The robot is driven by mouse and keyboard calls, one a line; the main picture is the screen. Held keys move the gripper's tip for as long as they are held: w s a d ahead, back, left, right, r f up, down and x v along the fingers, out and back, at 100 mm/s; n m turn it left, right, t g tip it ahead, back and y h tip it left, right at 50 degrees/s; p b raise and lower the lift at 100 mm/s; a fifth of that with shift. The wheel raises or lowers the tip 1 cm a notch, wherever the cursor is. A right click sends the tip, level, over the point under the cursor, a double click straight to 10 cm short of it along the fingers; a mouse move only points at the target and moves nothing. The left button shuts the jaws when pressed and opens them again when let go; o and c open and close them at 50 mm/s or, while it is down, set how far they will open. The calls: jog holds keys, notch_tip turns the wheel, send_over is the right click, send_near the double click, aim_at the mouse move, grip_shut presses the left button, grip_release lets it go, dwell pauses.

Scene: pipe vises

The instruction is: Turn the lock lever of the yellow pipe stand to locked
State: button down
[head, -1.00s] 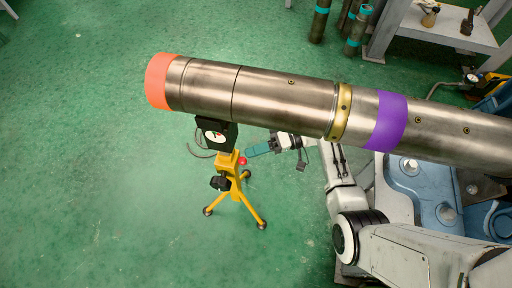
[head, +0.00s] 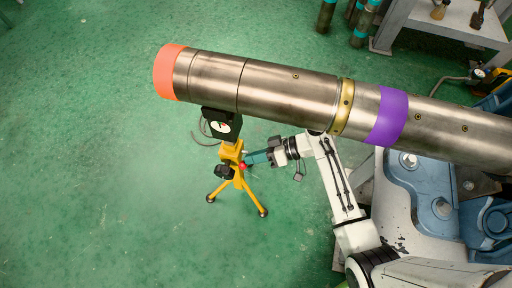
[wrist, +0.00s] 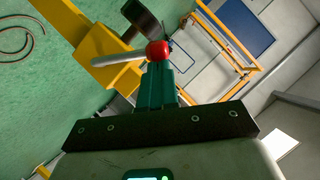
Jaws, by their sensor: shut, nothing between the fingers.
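The yellow pipe stand (head: 236,178) stands on its tripod legs under the orange-banded end of the long steel pipe (head: 290,88). Its lock lever is a short metal rod (wrist: 117,58) ending in a red ball knob (wrist: 158,50); the knob also shows in the head view (head: 243,166). In the wrist view the rod reaches sideways from the yellow body to the knob. My gripper (wrist: 158,70), with teal fingers, is shut and empty. Its tips are right by the knob, on the stand's right side in the head view (head: 250,160). I cannot tell whether they touch it.
A black hand knob (head: 224,171) sticks out of the stand's left side, and a dial gauge (head: 222,126) sits under the pipe. The pipe hangs over my arm. A blue vise (head: 420,195) is at the right. The green floor at left is clear.

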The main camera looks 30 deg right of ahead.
jog(key=shift+s+a+f+n+t+h+b, duration=0.35)
jog(key=shift+s+a+f+n+h+b, duration=0.25)
jog(key=shift+f, duration=0.2)
jog(key=shift+s+a+f+n+t+h+b, duration=0.4)
jog(key=shift+s+a+f+n+b, duration=0.15)
jog(key=shift+f+n, duration=0.2)
jog(key=shift+f, duration=0.1)
jog(key=shift+d, duration=0.1)
jog(key=w+d+v, duration=0.1)
jog(key=v, duration=1)
jog(key=shift+w, duration=0.2)
jog(key=shift+f, duration=0.15)
